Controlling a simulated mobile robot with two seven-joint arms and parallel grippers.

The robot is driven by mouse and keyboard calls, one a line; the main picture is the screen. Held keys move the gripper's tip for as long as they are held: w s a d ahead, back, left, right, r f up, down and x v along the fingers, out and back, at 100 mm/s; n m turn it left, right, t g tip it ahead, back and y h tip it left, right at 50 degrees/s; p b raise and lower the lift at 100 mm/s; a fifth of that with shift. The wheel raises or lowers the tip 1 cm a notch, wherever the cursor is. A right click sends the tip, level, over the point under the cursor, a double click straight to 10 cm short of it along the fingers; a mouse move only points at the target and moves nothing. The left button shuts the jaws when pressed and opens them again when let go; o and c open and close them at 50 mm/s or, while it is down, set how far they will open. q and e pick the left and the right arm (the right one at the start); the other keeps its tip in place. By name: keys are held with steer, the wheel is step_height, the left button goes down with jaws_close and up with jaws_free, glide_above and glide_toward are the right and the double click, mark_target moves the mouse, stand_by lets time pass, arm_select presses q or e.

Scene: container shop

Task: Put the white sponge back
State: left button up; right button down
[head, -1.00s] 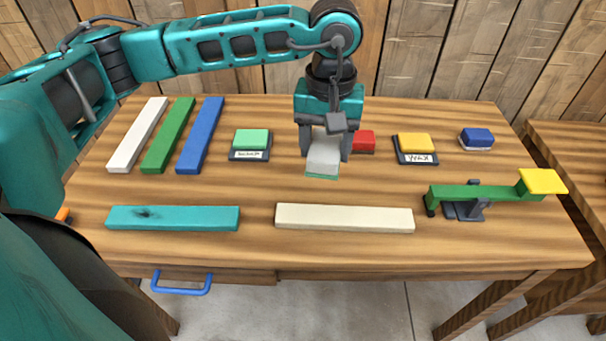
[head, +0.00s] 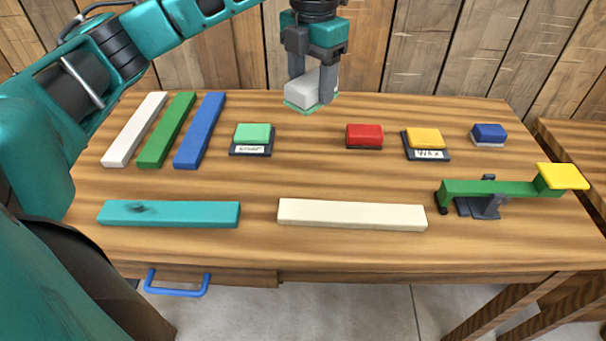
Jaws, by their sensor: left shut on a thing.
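The white sponge (head: 300,93) is a small white block with a thin green underside. My left gripper (head: 313,88) is shut on it, fingers pointing down, and holds it in the air above the back of the table (head: 330,176). The sponge is tilted a little. Below and around it on the table are a light green block on a dark labelled plate (head: 253,136) to the left and a red block (head: 364,136) to the right. The table between these two is bare. My right gripper does not show.
White (head: 134,130), green (head: 167,130) and blue (head: 200,130) bars lie at the back left. A yellow block (head: 426,138) on a labelled plate and a blue block (head: 488,133) stand right. Teal (head: 190,214) and cream (head: 350,214) bars lie in front, beside a green balance (head: 500,189).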

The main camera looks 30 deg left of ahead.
arm_select(q)
steer(key=n, duration=0.2)
steer(key=a+n, duration=0.1)
steer(key=n, duration=0.1)
steer(key=shift+w+a+r+n+b, duration=0.15)
steer(key=shift+w+n+b, duration=0.05)
steer(key=shift+n+b, duration=0.1)
steer(key=n, duration=0.3)
steer(key=shift+a+r, duration=0.25)
steer(key=shift+a, duration=0.15)
steer(key=shift+f+n, duration=0.3)
steer(key=shift+f, duration=0.05)
steer(key=b, duration=0.2)
glide_above(303, 172)
step_height(303, 172, down, 14)
steer(key=shift+a+r, duration=0.1)
steer(key=shift+f, duration=2.7)
steer(key=shift+f, duration=0.1)
steer(key=o, duration=0.9)
steer(key=shift+b, duration=0.3)
steer(key=shift+o, duration=0.2)
